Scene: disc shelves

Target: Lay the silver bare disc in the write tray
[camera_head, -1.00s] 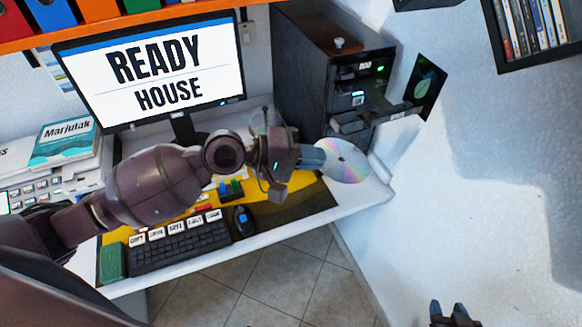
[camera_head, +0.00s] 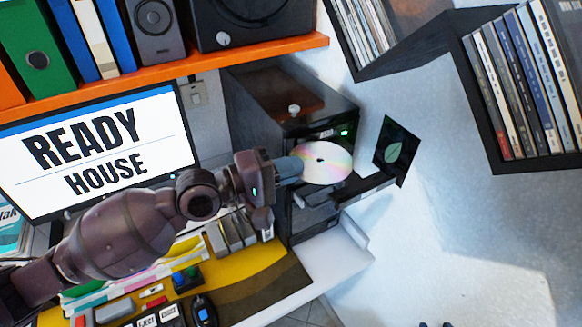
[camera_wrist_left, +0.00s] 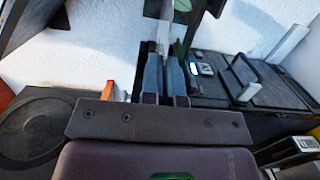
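The silver bare disc (camera_head: 326,162), shiny with a rainbow sheen, is held by its left edge in my left gripper (camera_head: 298,167), in front of the black disc tower (camera_head: 291,128). In the left wrist view the gripper fingers (camera_wrist_left: 166,75) are close together, with the disc (camera_wrist_left: 164,34) showing thin and nearly edge-on between them. A pulled-out dark tray (camera_head: 318,197) juts from the tower below the disc; I cannot read its label. The disc is apart from it. My right gripper (camera_head: 437,324) shows only as two separated tips at the bottom edge, away from everything.
A dark panel with a leaf picture (camera_head: 396,151) is on the wall right of the tower. Shelves of disc cases (camera_head: 520,85) hang at upper right. An orange shelf (camera_head: 170,72) runs above the monitor (camera_head: 100,150). The white wall area at lower right is clear.

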